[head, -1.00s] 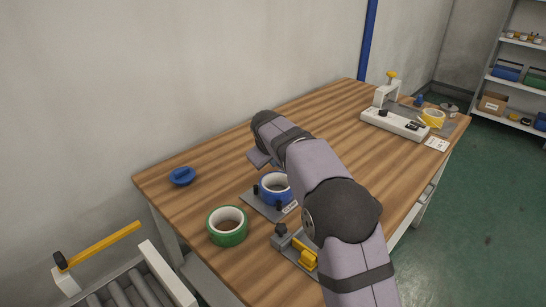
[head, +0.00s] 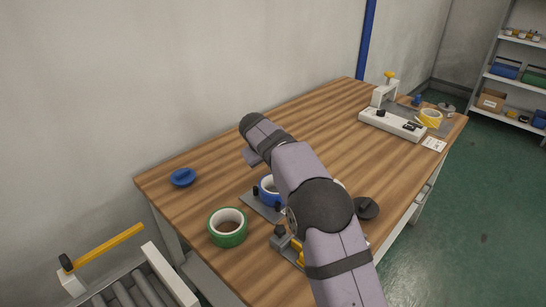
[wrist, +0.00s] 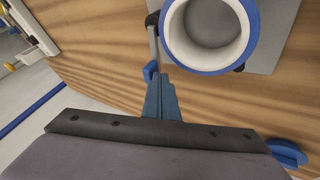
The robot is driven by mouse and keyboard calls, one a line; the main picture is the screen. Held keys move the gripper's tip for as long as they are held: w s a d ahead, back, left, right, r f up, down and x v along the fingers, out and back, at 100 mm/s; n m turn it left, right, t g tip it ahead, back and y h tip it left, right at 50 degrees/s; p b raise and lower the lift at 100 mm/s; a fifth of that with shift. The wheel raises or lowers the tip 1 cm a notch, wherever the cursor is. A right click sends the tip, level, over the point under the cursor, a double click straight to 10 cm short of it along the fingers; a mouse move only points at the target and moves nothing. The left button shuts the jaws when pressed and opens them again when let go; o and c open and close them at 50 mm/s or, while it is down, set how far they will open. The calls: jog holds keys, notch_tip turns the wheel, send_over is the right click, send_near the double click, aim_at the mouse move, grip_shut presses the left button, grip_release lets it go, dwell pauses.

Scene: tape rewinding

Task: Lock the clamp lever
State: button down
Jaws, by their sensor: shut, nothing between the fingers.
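In the wrist view my gripper (wrist: 162,76) is shut and empty, fingertips near the grey plate's edge, beside the blue-and-white roll (wrist: 168,43). A small blue piece (wrist: 150,72) shows by the fingertips.
A green tape roll (head: 228,227) lies left of the clamp. A blue disc (head: 183,177) lies at the table's left. A dark round piece (head: 366,208) shows right of my arm. A white device (head: 392,124) stands far back. The table's middle is clear.

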jog(key=shift+w+r+m+h+p, duration=0.2)
jog(key=shift+w+m+h+p, duration=0.1)
jog(key=shift+m+p, duration=0.2)
jog(key=w+d+p, duration=0.1)
jog(key=p, duration=0.2)
jog(key=shift+w+d, duration=0.15)
jog(key=shift+w+d+f+m+g+h+p, duration=0.1)
jog(key=shift+w+d+m+g+h+p, duration=0.2)
jog(key=shift+m+p, duration=0.35)
jog(key=shift+w+d+p, duration=0.2)
jog(key=shift+p, duration=0.35)
jog(key=shift+w+d+p, duration=0.4)
jog(key=shift+d+p, duration=0.25)
jog(key=shift+d, duration=0.15)
jog(key=shift+w+d+f, duration=0.1)
jog(key=shift+d, duration=1.3)
